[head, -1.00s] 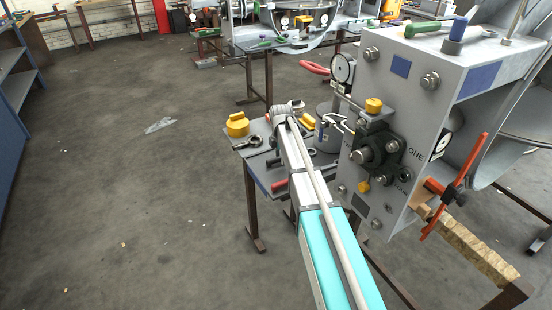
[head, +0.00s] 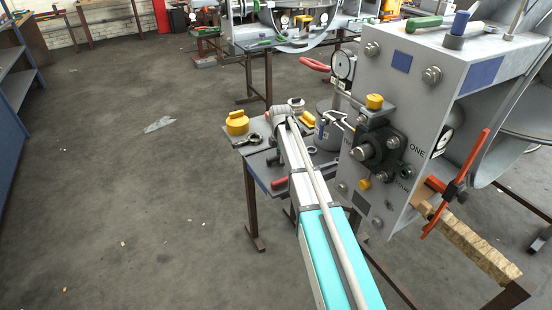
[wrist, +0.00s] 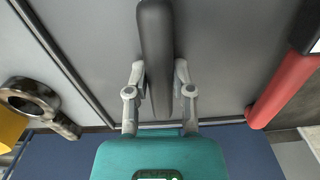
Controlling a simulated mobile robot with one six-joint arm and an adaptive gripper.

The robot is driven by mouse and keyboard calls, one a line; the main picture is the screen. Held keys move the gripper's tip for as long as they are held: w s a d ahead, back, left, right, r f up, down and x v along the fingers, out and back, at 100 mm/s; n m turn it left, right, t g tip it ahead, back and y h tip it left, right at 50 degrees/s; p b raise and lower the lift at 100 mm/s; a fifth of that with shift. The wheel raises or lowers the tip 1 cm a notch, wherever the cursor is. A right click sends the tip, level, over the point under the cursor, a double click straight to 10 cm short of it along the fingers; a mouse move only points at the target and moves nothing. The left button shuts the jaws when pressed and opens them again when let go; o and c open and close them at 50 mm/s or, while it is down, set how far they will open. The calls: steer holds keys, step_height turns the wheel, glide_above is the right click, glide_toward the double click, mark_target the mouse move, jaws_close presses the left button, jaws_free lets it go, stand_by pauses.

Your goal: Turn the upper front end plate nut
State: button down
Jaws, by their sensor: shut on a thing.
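The grey end plate (head: 400,110) stands at the right in the head view. Its upper part carries two nuts, one at the upper left (head: 371,50) and one to the right (head: 432,76); I cannot tell which is the front one. My gripper (wrist: 159,76) is shut on a dark tapered handle (wrist: 156,35) over the grey table top in the wrist view. In the head view my arm hides the fingers. The gripper is left of the plate, apart from the nuts.
The small table (head: 270,179) holds a yellow-topped item (head: 237,122), a metal ring-ended tool (wrist: 30,98) and a red handle (wrist: 285,90). A black bearing block (head: 378,145) and an orange clamp (head: 455,185) stick out from the plate. Open floor lies left.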

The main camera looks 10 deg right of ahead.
steer(key=shift+r, duration=0.1)
steer(key=shift+r, duration=0.1)
steer(key=shift+w+r+p, duration=0.2)
steer(key=shift+r+p, duration=2.65)
steer(key=shift+p, duration=0.15)
step_height(320, 180, up, 3)
steer(key=p, duration=0.3)
steer(key=shift+f, duration=0.1)
steer(key=shift+a, duration=0.1)
